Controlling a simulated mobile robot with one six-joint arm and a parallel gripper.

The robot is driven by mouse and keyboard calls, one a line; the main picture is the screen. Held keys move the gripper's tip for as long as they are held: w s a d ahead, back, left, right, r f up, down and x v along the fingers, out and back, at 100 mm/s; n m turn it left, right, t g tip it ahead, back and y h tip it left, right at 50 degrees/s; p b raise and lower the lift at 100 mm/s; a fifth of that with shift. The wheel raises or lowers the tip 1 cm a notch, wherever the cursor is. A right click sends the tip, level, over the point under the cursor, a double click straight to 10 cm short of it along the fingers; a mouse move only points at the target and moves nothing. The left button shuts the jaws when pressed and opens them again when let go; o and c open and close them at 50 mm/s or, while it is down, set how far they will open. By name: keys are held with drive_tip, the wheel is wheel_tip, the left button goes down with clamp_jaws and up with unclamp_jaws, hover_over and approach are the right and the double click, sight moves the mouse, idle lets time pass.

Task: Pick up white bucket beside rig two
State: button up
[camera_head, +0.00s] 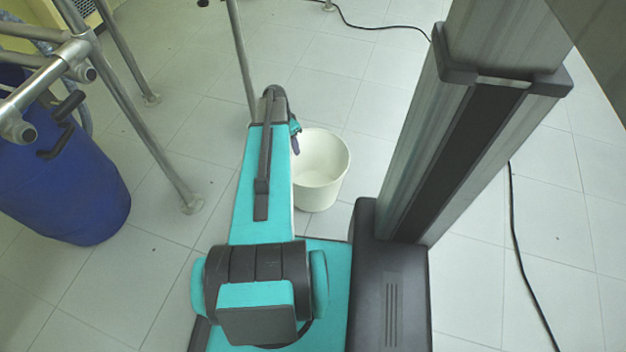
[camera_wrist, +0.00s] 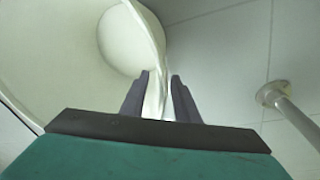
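The white bucket (camera_head: 322,165) stands upright on the tiled floor just right of my arm in the head view. My arm hides its left side. In the wrist view the bucket (camera_wrist: 60,60) fills the left side, seen close up from above. My gripper (camera_wrist: 161,75) has its two dark fingers apart, one on each side of the bucket's rim. The left finger is on the inner side and the right finger on the outer side. A narrow gap seems to show beside the right finger. In the head view a small dark tip of the gripper (camera_head: 296,143) shows at the bucket's left rim.
A blue drum (camera_head: 65,180) stands at the left beside a metal tube frame (camera_head: 140,100). A frame leg with a round foot (camera_wrist: 275,93) is right of my gripper in the wrist view. Black cables (camera_head: 520,250) lie on the floor at the right and back.

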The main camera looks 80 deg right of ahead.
drive_tip(key=shift+s+f, duration=0.15)
drive_tip(key=shift+f, duration=0.7)
clamp_jaws()
idle(1.2)
